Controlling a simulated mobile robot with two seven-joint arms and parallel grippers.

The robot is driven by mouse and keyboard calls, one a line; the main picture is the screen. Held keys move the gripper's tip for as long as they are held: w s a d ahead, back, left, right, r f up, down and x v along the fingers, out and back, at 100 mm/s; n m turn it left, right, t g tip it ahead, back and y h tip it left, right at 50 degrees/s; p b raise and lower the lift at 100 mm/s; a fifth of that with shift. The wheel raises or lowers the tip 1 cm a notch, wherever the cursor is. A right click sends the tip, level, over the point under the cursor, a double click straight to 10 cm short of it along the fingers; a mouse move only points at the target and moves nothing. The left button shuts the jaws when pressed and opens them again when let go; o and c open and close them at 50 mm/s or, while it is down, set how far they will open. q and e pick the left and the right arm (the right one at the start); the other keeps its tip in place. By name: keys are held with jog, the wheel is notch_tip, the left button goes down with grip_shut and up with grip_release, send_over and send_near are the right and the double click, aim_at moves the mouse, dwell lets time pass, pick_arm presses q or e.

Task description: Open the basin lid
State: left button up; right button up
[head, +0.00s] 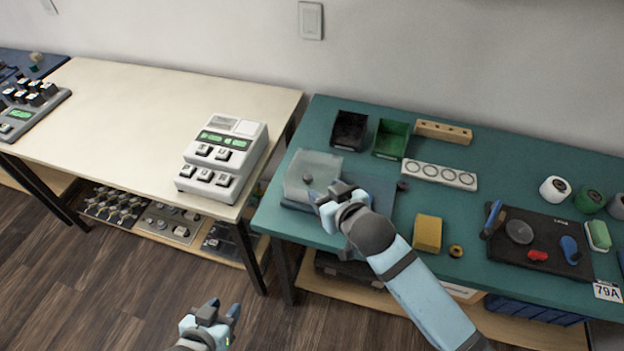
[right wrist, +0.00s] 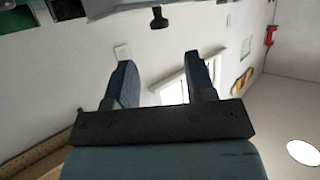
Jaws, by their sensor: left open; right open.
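The basin (head: 380,196) is a blue unit on the left part of the green table. A translucent grey lid (head: 318,164) with a dark round knob (head: 308,180) covers its left part and looks closed. My right gripper (head: 328,200) is open, just to the right of and in front of the knob, with no visible hold on it. Its arm hides part of the basin. In the right wrist view its two fingers (right wrist: 162,75) are apart and empty, with a small dark knob-like piece beyond them. My left gripper (head: 220,310) is open and empty, low over the floor.
A yellow sponge (head: 427,233) and a black tool mat (head: 545,225) lie to the right. A cream table (head: 150,110) stands left, across a gap.

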aim_at(309, 178)
jog(key=x, duration=0.7)
jog(key=shift+w+a+f+b, duration=0.1)
jog(key=shift+w+a+b, duration=0.05)
jog(key=shift+w+b, duration=0.15)
grip_shut()
